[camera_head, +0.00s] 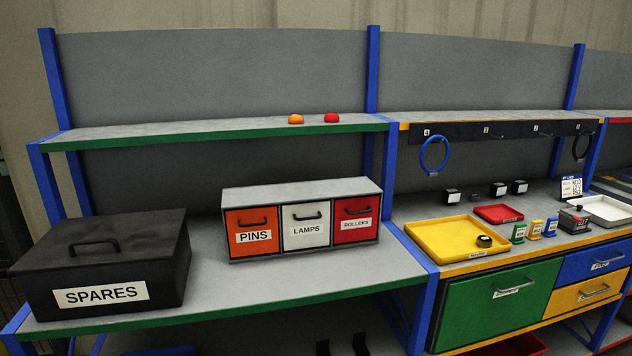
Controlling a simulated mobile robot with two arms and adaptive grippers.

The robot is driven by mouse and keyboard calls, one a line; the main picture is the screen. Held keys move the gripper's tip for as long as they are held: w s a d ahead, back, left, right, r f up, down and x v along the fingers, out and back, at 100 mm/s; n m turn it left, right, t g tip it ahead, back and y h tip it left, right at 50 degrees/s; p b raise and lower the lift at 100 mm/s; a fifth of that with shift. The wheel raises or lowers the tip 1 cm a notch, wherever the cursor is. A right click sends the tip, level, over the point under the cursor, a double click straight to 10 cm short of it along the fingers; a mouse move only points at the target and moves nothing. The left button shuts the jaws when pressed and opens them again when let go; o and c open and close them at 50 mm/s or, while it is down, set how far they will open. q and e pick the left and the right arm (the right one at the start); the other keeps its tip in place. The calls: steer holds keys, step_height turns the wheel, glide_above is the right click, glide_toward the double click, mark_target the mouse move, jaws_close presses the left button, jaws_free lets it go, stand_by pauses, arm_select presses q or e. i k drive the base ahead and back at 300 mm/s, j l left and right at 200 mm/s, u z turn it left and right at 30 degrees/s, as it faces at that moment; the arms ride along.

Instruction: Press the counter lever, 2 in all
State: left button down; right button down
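A small dark box (574,221) with a small red part and a knob-like top stands on the right bench, between the yellow tray and the white tray. It may be the counter, but it is too small here to make out a lever or read a count. Neither of my grippers can be made out in the head view, and nothing is seen touching the box.
Small green, yellow and blue labelled blocks (535,229) stand left of the dark box. A yellow tray (440,237) holds a small black item. A white tray (611,205) lies to the right. A black SPARES case (110,262) and labelled drawers (305,250) occupy the left bench.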

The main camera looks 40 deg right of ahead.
mark_target(577, 219)
steer(key=z, duration=1.5)
steer(key=l+z, duration=0.35)
steer(key=l, duration=0.15)
steer(key=i+l+z, duration=0.15)
steer(key=l+z, duration=0.2)
steer(key=i+l+z, duration=0.15)
steer(key=l+z, duration=0.2)
steer(key=l, duration=0.15)
